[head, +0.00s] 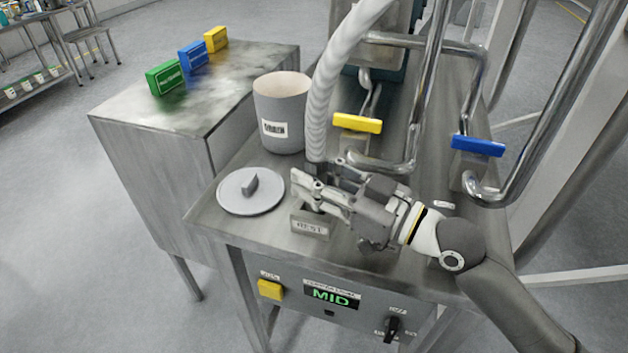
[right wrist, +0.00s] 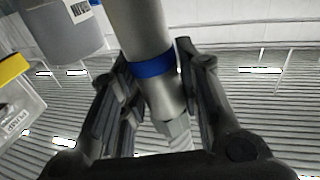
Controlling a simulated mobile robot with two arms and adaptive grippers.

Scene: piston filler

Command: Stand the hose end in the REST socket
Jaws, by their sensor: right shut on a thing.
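The white ribbed hose (head: 328,85) comes down from the top of the head view to my right gripper (head: 316,188). My right gripper is shut on the hose end; in the right wrist view the two fingers sit on either side of the hose end (right wrist: 157,85), which has a blue band and a metal nut-like tip. The REST socket (head: 311,222) is a small labelled block near the table's front edge. My gripper is right above and behind it and hides part of its top. I cannot tell whether the tip is inside it. My left gripper is not in view.
A grey lid (head: 252,192) with a handle lies left of the socket, and a grey labelled pot (head: 281,112) stands behind it. Yellow (head: 357,123) and blue (head: 477,146) valve handles sit on pipes at the right. A side cabinet (head: 150,115) carries several coloured blocks.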

